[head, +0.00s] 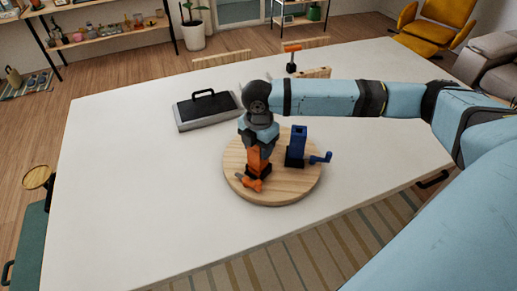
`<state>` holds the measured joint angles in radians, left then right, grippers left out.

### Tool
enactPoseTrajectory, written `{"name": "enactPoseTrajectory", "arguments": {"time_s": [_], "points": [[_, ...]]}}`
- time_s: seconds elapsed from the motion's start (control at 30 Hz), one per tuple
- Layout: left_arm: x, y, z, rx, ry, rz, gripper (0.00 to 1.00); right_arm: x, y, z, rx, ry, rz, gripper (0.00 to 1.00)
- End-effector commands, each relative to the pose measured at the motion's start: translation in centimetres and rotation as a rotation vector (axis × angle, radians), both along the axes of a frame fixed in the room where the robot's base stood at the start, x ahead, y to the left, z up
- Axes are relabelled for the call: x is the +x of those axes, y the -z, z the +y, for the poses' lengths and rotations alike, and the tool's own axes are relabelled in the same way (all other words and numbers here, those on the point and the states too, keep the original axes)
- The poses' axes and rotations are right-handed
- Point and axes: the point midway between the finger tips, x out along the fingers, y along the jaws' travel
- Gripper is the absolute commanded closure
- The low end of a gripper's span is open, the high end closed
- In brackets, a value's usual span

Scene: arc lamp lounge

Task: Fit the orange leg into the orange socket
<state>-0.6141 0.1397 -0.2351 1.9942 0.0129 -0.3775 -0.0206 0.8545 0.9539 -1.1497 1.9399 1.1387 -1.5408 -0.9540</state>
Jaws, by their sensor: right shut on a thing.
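My right gripper (258,147) comes in from the right and points down over the round wooden board. It is shut on the upright orange leg (256,162). The leg's lower end is at a dark base on the board, with a small orange crank handle (250,184) at its front. This seems to be the orange socket; its opening is hidden, so I cannot tell whether the leg is seated in it. My left gripper is out of view.
A blue socket (297,146) with a blue crank stands right of the leg on the round board (277,194). A black-topped case (207,107) lies behind left. An orange-topped tool (291,56) stands at the table's far edge. The white table's (120,180) left side is clear.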

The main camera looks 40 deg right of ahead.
Motion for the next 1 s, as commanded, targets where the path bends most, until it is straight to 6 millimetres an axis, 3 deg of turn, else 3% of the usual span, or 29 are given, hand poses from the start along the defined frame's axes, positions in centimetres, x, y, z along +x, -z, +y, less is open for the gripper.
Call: {"name": "enactPoseTrajectory", "arguments": {"time_s": [0.1, 0.43, 0.47, 0.57, 0.87, 1.0], "points": [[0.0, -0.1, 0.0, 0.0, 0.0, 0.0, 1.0, 0.0, 1.2, 0.0, 0.0, 0.001, 0.0, 0.84], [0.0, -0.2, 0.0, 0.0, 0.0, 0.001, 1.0, 0.0, 1.4, 0.0, 0.0, 0.001, 0.0, 0.84], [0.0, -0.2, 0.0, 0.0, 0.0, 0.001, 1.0, 0.0, 1.5, 0.0, 0.0, 0.001, 0.0, 0.51], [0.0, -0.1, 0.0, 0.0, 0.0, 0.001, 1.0, 0.0, 1.5, 0.0, 0.0, 0.001, 0.0, 0.28], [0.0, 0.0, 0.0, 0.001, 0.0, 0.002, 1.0, 0.0, 1.4, 0.0, -0.001, 0.0, -0.001, 0.28], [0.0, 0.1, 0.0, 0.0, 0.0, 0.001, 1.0, 0.1, 0.0, 0.0, 0.001, -0.001, -0.004, 0.28]]}}
